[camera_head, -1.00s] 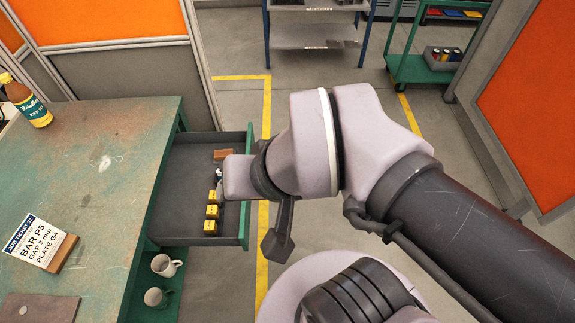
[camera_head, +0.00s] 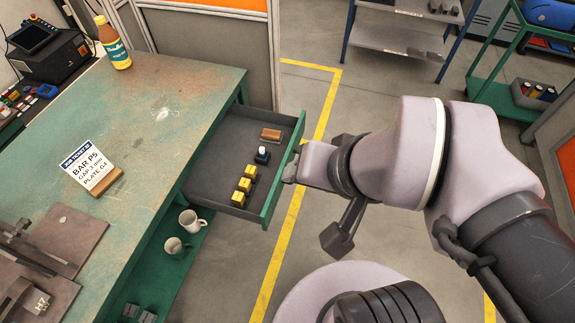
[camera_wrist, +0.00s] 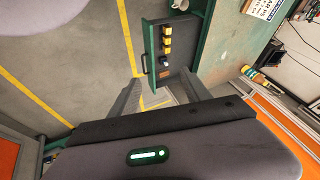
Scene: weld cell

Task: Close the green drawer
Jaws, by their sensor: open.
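The green drawer (camera_head: 272,196) stands pulled out from the right side of the green workbench (camera_head: 150,160). Its grey tray holds several yellow blocks (camera_head: 244,185), a dark bottle with a white cap (camera_head: 262,155) and a brown block (camera_head: 271,134). My gripper (camera_head: 291,170) is just outside the drawer front, near its handle; I cannot tell if it touches. In the wrist view the drawer (camera_wrist: 150,48) shows ahead of and above my open, empty gripper (camera_wrist: 160,92), with the dark handle (camera_wrist: 144,64) by the front.
A job ticket (camera_head: 88,165) and a bottle (camera_head: 113,42) stand on the bench. Two mugs (camera_head: 190,221) sit on the shelf below the drawer. A grey shelf rack (camera_head: 400,35) and a green cart (camera_head: 500,92) stand behind.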

